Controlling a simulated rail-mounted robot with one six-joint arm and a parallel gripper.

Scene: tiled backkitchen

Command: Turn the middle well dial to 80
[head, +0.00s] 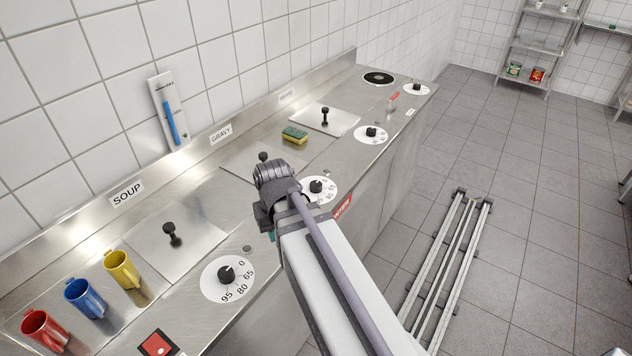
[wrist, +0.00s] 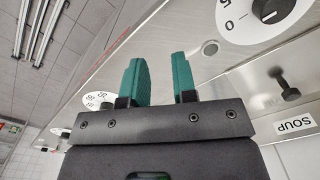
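The middle well's dial (head: 316,187) is a black knob on a white numbered disc on the steel front ledge, below the GRAVY label (head: 221,133). My arm covers part of the disc in the head view, and I cannot read its setting. A partly visible dial (wrist: 98,100) beside my left finger in the wrist view is probably this one. My gripper (wrist: 158,80) has two teal fingers, open with nothing between them. It is over the counter between the SOUP dial (head: 227,274) and the middle dial, apart from both knobs. In the head view my arm mostly hides it.
The SOUP well lid (head: 170,240) has an upright black knob. A red switch (head: 157,344) and red, blue and yellow cups (head: 122,269) are at the near end. A sponge (head: 295,134), further dial (head: 370,133) and round black plate (head: 378,78) lie beyond.

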